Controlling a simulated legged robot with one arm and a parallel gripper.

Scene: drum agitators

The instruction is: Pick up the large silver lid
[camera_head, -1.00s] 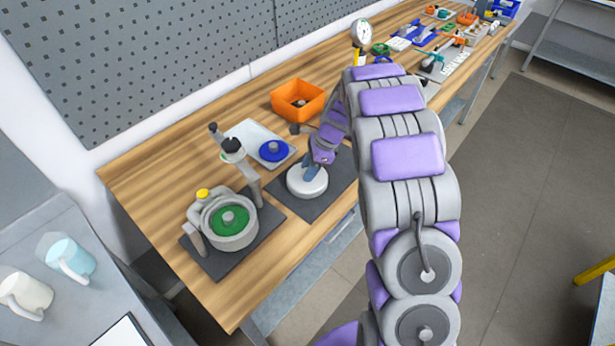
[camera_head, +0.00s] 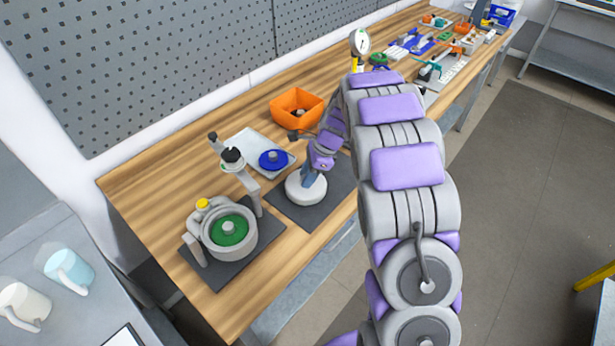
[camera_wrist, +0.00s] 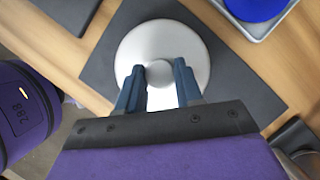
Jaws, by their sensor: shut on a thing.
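The large silver lid (camera_head: 296,193) is a pale round disc with a small central knob, at the dark mat (camera_head: 335,192) on the wooden bench. In the wrist view the lid (camera_wrist: 165,36) fills the middle, over the dark mat. My gripper (camera_wrist: 158,72) has its two blue fingers on either side of the knob, shut on it. In the head view my gripper (camera_head: 308,178) comes down onto the lid from above. I cannot tell whether the lid touches the mat. The fingers hide part of the lid's near side.
A grey drum with a green lid (camera_head: 228,230) and an upright stand sits to the left. A white tray (camera_head: 246,142) holds a blue lid (camera_head: 273,160) behind. An orange bin (camera_head: 297,108) stands further back. Tools and parts crowd the bench's far end.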

